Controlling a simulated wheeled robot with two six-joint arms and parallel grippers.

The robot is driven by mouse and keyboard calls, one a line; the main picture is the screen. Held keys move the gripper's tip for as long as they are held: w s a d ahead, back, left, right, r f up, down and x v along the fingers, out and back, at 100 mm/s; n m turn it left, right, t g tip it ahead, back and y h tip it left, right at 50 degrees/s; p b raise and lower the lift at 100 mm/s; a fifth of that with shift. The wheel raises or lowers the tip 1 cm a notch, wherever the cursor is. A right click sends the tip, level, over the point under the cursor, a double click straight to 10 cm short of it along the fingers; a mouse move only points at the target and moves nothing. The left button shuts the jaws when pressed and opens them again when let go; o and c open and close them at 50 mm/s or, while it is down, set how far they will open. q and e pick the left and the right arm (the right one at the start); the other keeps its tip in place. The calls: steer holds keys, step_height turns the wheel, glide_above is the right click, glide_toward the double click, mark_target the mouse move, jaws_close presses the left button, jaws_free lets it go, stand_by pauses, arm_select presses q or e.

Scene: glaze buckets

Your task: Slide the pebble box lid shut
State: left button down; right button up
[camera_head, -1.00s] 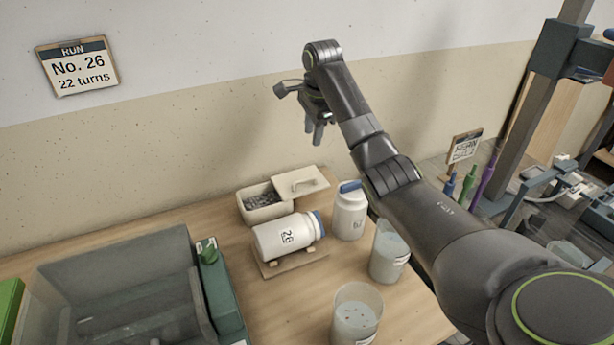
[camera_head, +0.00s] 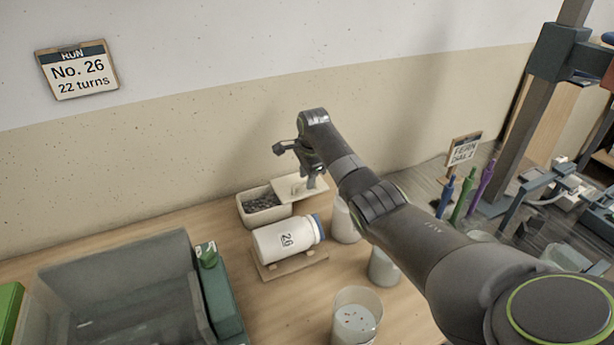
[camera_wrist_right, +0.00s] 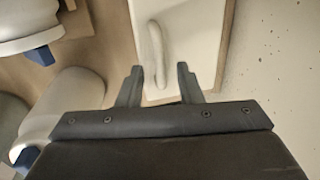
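The pebble box (camera_head: 262,215) is a cream tray on the table near the wall, with dark pebbles showing in its open left part. Its cream lid (camera_head: 289,187) is slid to the right, off much of the box. In the right wrist view the lid (camera_wrist_right: 200,25) has a raised handle (camera_wrist_right: 155,45). My right gripper (camera_head: 312,182) is low over the lid, pointing down. In the wrist view its two fingers (camera_wrist_right: 158,88) are apart, with the handle's near end between them and gaps on both sides. My left gripper is not in view.
A white jar marked 26 (camera_head: 283,238) lies on a wooden stand just in front of the box. Another white jar (camera_head: 344,222) and a beaker (camera_head: 383,268) stand to the right, partly behind my arm. A second beaker (camera_head: 357,315) is nearer. A clear bin (camera_head: 115,280) is at left.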

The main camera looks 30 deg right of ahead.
mark_target(294, 196)
steer(key=shift+c, duration=0.4)
jaws_close()
steer(key=a+p, duration=0.2)
steer(key=a, duration=0.1)
steer(key=a+p, duration=0.1)
steer(key=shift+w+a+r, duration=0.1)
steer(key=shift+a+r, duration=0.05)
steer(key=shift+r, duration=0.15)
steer(key=a+p, duration=0.2)
steer(key=a, duration=0.5)
steer(key=shift+w+f, duration=0.25)
steer(key=shift+f, duration=0.05)
steer(key=shift+d, duration=0.1)
steer(key=shift+o, duration=0.4)
jaws_free()
